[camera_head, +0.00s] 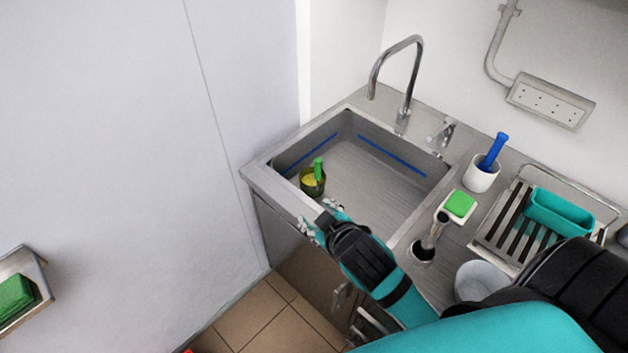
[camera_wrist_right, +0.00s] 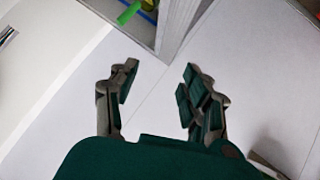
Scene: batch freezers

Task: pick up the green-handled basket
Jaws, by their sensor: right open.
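The green-handled basket (camera_head: 312,183) stands upright in the left part of the sink in the head view, with something yellow inside. Its green handle points up. In the right wrist view the green handle (camera_wrist_right: 129,13) shows at the top edge, and the rest of the basket is mostly cut off. My right gripper (camera_head: 318,223) is at the sink's front rim, near the basket and apart from it. In the right wrist view the right gripper (camera_wrist_right: 155,85) is open and empty, its fingers spread. My left gripper is in neither view.
The steel sink (camera_head: 262,172) has raised rims around the basket, and a tall faucet (camera_head: 408,90) stands behind it. A white cup with a blue-handled tool (camera_head: 482,178), a green sponge (camera_head: 459,204) and a rack (camera_head: 490,240) with a teal tray (camera_head: 558,212) stand on the right.

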